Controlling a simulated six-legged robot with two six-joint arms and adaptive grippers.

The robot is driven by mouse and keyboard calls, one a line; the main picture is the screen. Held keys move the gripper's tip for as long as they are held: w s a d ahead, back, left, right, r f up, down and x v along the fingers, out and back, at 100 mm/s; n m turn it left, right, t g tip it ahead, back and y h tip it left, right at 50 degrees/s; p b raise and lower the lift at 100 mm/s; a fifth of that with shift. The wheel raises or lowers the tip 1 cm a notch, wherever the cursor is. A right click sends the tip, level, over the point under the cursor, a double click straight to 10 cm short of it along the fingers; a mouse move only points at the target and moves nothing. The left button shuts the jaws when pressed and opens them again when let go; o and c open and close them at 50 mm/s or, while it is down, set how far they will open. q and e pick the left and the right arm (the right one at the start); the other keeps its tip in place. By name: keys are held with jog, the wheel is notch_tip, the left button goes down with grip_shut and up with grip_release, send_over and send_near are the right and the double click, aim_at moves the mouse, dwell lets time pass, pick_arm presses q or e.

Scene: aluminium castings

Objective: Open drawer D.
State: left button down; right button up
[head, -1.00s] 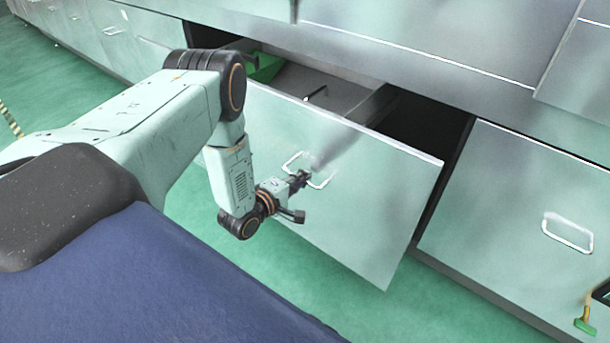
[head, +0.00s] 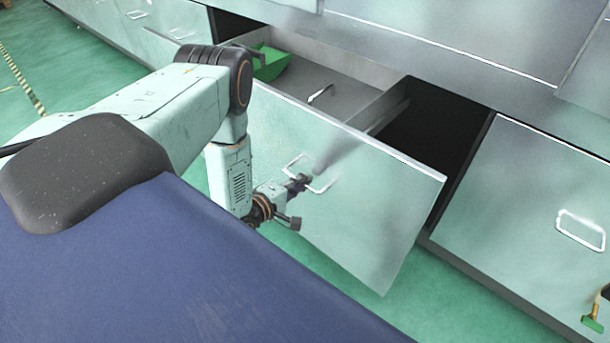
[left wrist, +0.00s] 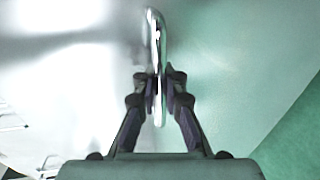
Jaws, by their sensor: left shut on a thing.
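The drawer (head: 365,205) stands pulled out from the cabinet in the head view, its pale green front towards me. No letter shows on it. Its white bar handle (head: 296,160) is on the front panel. My left gripper (head: 305,180) is shut on this handle. In the left wrist view the two fingers (left wrist: 160,80) close on the handle (left wrist: 156,35) from both sides. Inside the drawer are a green bin (head: 271,63) and a small light-coloured item (head: 321,94). My right gripper is not in view.
A closed drawer front with a white handle (head: 581,230) is to the right. A green-ended tool (head: 592,322) hangs at the lower right. Green floor (head: 440,290) is clear beneath the open drawer. More cabinet fronts (head: 450,40) run above.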

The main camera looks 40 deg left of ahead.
pick_arm(q)
jog(key=shift+w+a+r, duration=0.1)
jog(key=shift+a+r, duration=0.05)
jog(key=c, duration=1.4)
grip_release()
jog(key=shift+c, duration=0.2)
jog(key=d+v, duration=0.1)
jog(key=v, duration=1.1)
jog(key=shift+a, duration=0.3)
